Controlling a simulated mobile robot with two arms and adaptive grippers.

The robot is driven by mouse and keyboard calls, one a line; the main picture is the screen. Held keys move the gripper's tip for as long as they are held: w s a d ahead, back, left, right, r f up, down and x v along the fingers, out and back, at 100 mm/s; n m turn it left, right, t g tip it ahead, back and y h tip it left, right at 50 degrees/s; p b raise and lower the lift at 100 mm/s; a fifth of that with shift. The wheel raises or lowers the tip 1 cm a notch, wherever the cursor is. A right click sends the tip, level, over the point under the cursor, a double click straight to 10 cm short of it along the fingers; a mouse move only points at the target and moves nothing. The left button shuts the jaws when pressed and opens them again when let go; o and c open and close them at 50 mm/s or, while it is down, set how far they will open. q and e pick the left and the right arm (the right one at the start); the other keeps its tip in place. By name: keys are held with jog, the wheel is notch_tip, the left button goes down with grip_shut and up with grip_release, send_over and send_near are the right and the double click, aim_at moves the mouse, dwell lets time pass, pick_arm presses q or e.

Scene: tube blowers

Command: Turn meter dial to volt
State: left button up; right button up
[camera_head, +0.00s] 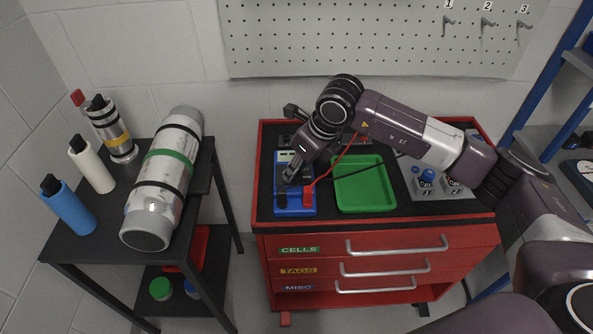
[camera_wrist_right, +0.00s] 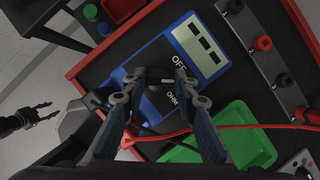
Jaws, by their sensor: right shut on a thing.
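The blue meter (camera_head: 296,208) lies on the black top of the red tool cart, at its left side. In the wrist view the meter (camera_wrist_right: 165,48) shows a pale display with dark digits. The labels OFF and OHM show beside the dial; no volt label is visible. My right gripper (camera_head: 290,178) reaches down over the meter from the right. In the wrist view its fingers (camera_wrist_right: 160,78) are closed in on the dial, which they mostly hide, so its pointer cannot be read. My left gripper (camera_wrist_right: 40,113) shows at the left of the wrist view, apart from the cart, fingers spread and empty.
A green tray (camera_head: 364,185) lies right of the meter. A red lead (camera_head: 335,168) runs from the meter past the tray. A grey block with blue knobs (camera_head: 428,178) stands further right. A black side table (camera_head: 100,232) with bottles and a large cylinder (camera_head: 160,185) stands left.

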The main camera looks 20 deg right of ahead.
jog(key=shift+r+m, duration=0.1)
jog(key=shift+m, duration=0.3)
jog(key=o, duration=1.2)
jog(key=shift+c, duration=0.2)
jog(key=v, duration=1.2)
jog(key=shift+a, duration=0.25)
jog(key=shift+s, duration=0.15)
